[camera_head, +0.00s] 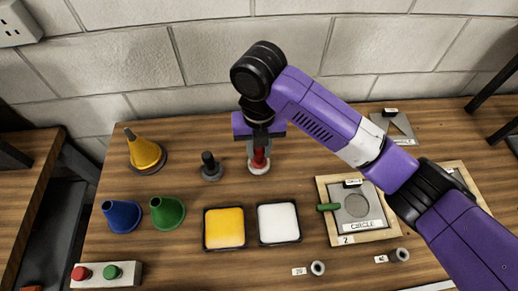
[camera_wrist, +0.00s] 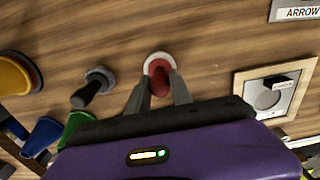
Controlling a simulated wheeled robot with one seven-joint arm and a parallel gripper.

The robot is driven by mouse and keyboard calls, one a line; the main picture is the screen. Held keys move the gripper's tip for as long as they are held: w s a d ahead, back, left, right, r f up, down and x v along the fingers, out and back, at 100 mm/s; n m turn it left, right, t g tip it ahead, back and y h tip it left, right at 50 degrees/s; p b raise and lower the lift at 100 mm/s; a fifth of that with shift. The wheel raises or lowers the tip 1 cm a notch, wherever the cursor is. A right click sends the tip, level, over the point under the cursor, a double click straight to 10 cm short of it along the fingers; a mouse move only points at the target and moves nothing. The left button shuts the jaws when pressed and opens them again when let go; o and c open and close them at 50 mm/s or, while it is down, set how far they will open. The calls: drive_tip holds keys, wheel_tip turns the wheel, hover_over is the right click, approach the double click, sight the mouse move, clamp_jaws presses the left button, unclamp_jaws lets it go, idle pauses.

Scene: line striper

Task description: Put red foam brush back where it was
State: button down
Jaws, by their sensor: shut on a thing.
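The red foam brush (camera_head: 260,157) stands about upright at the back middle of the table, with a round pale base or holder (camera_head: 259,168) at its lower end. My gripper (camera_head: 259,151) reaches down over it from above and is shut on it. In the wrist view the red brush (camera_wrist: 159,70) sits between the two finger tips, with the pale ring (camera_wrist: 157,60) around it. I cannot tell whether the pale round part belongs to the brush or is a separate holder on the table.
A dark-handled brush (camera_head: 210,167) stands close on the left. Yellow (camera_head: 146,153), blue (camera_head: 122,216) and green (camera_head: 167,212) cones are further left. Yellow (camera_head: 224,228) and white (camera_head: 278,222) paint trays lie in front. A framed circle stencil (camera_head: 357,207) is at right, the wall behind.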

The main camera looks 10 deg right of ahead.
drive_tip(key=shift+f, duration=0.55)
drive_tip(key=shift+f, duration=0.1)
drive_tip(key=c, duration=1.1)
unclamp_jaws()
drive_tip(key=shift+c, duration=0.2)
wheel_tip(320, 180, up, 12)
drive_tip(key=shift+r+b, duration=0.15)
drive_tip(key=shift+b, duration=0.4)
